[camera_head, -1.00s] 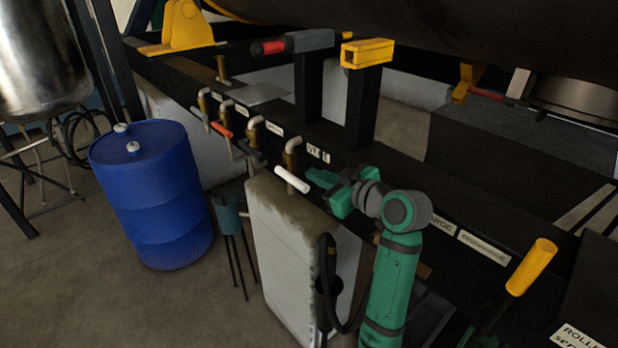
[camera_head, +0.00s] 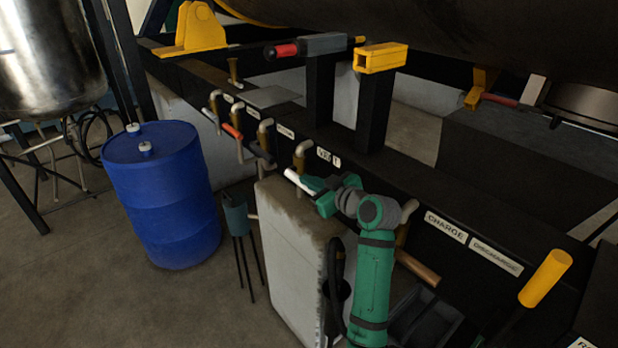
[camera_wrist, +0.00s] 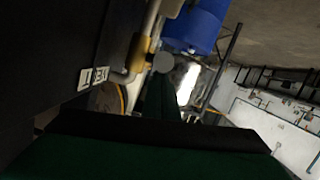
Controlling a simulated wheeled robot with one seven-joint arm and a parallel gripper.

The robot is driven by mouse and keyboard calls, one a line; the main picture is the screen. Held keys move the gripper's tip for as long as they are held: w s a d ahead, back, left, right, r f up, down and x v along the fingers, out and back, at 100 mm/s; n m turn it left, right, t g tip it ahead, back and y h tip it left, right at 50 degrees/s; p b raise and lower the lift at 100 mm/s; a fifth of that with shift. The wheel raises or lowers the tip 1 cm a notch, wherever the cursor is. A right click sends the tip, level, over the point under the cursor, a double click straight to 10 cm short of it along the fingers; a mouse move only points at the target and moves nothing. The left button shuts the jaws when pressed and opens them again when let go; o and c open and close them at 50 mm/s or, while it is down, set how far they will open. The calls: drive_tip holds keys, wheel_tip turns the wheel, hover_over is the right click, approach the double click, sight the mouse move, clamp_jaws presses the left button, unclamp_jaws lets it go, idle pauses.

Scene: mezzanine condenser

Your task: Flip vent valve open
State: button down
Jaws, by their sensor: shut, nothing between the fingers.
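The vent valve has a brass, pipe-like body (camera_head: 299,157) and a white lever handle (camera_head: 297,180), beside a partly hidden VENT label (camera_head: 325,154). The handle sticks out from the black beam, and my gripper covers its right end. My green gripper (camera_head: 308,184) is shut and empty, with its tips at the handle. I cannot tell whether they touch it. In the wrist view, the bright white handle (camera_wrist: 188,84) lies just right of the green fingers (camera_wrist: 160,97), and the VENT label (camera_wrist: 92,78) is on the left.
More valves with coloured handles, including an orange one (camera_head: 231,131), line the beam to the left. A dirty white block (camera_head: 285,240) stands below the valve. A blue drum (camera_head: 160,200) and a small teal stand (camera_head: 235,215) are on the floor at left. A yellow-handled lever (camera_head: 545,278) sticks up at right.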

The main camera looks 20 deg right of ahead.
drive_tip(key=shift+s+f, duration=0.2)
drive_tip(key=shift+f, duration=0.7)
drive_tip(key=shift+r, duration=0.15)
drive_tip(key=shift+r, duration=0.3)
wheel_tip(320, 180, up, 3)
drive_tip(key=shift+d+f, duration=0.1)
drive_tip(key=shift+f, duration=0.05)
drive_tip(key=s+a+r, duration=0.4)
drive_tip(key=s+r, duration=0.5)
drive_tip(key=s, duration=0.4)
drive_tip(key=shift+s+a+r, duration=0.15)
drive_tip(key=shift+s+r, duration=0.05)
drive_tip(key=shift+r, duration=0.05)
